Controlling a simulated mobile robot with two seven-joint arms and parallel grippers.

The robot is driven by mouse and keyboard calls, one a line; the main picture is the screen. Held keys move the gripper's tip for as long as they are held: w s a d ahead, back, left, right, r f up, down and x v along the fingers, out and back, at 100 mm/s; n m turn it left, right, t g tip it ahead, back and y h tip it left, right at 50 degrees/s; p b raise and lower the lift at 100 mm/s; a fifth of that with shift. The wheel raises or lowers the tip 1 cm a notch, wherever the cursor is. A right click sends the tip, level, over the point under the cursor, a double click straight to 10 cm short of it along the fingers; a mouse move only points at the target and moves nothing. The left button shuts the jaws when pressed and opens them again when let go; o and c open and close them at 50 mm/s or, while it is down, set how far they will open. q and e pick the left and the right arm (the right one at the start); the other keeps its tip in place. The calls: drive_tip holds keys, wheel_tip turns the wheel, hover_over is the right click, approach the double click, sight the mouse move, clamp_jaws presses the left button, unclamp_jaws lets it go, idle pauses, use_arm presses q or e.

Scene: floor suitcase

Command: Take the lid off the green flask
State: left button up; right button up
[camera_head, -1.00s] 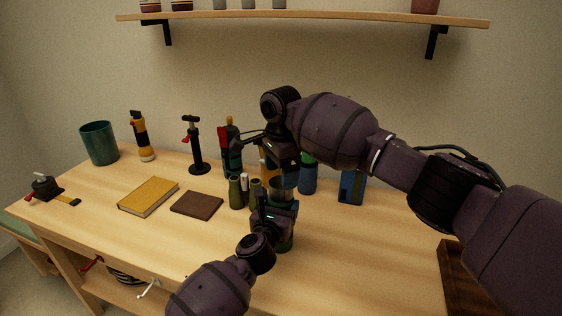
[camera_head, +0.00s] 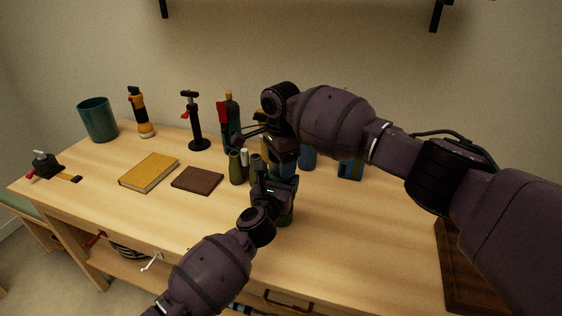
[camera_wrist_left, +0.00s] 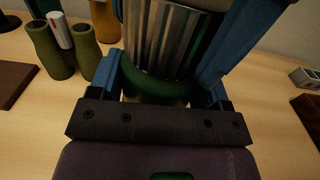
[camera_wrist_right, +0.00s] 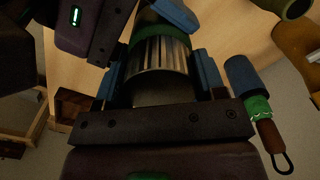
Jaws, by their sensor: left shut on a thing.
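The green flask (camera_head: 286,217) stands on the table, mostly hidden behind my left gripper (camera_head: 284,188) in the head view. In the left wrist view, the left gripper's blue fingers are shut on both sides of the green body (camera_wrist_left: 155,92). The ribbed steel lid (camera_wrist_left: 165,40) rises above them. My right gripper (camera_head: 284,166) is directly above, pointing down over the flask. In the right wrist view, its blue fingers are apart on either side of the steel lid (camera_wrist_right: 160,55), with small gaps showing. The head view hides the lid between the grippers.
Binoculars (camera_head: 236,168) stand close left of the flask. Blue containers (camera_head: 308,158) (camera_head: 350,168) stand behind to the right. A brown book (camera_head: 197,180), a yellow book (camera_head: 149,172) and a black stand (camera_head: 196,125) are further left.

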drive_tip(key=shift+c, duration=1.1)
drive_tip(key=n, duration=0.4)
drive_tip(key=shift+n, duration=0.4)
drive_tip(key=n, duration=1.3)
drive_tip(key=shift+r, duration=0.1)
drive_tip(key=n, duration=0.8)
drive_tip(key=shift+n, duration=0.3)
drive_tip(key=n, duration=0.9)
drive_tip(key=shift+n, duration=0.3)
drive_tip(key=shift+r, duration=0.25)
drive_tip(key=shift+r, duration=0.35)
